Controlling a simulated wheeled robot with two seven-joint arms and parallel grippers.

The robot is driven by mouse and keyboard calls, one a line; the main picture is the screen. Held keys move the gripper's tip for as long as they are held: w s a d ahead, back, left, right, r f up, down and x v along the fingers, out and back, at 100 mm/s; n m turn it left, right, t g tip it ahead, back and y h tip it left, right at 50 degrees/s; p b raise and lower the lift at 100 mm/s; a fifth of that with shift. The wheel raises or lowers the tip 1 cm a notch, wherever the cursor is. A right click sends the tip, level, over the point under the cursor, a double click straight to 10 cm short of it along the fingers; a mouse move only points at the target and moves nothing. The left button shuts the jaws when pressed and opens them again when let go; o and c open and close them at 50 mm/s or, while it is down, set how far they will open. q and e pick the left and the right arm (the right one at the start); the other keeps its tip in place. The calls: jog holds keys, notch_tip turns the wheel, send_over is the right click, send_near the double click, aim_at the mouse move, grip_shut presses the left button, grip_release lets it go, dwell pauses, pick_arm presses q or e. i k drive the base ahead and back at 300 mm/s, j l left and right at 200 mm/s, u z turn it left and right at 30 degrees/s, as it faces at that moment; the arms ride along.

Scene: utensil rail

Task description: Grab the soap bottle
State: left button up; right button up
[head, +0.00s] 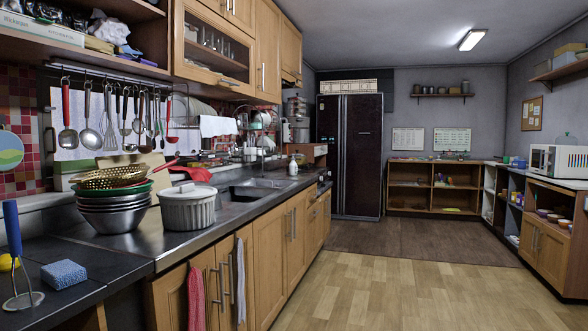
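A small white bottle with a dark top (293,166), which looks like the soap bottle, stands upright on the counter beyond the sink (246,191). It is small and far off in the head view. Neither of my grippers shows in this view.
The dark counter (227,212) runs along the left wall. Stacked metal bowls (112,216) and a white ribbed pot (187,209) stand on its near part. Utensils hang from a rail above. A blue sponge (64,273) lies at the near left. The wooden floor (400,290) is clear.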

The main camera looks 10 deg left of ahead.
aim_at(293, 167)
jog(key=i+l+z, duration=0.2)
jog(key=i, duration=0.3)
jog(key=i+z, duration=0.25)
jog(key=i, duration=2.3)
jog(key=i+u, duration=0.2)
jog(key=i, duration=0.25)
jog(key=i+l+u, duration=0.25)
jog(key=i, duration=0.2)
jog(key=i+l+u, duration=0.2)
jog(key=i, duration=0.25)
jog(key=i+l+u, duration=0.2)
jog(key=i, duration=0.2)
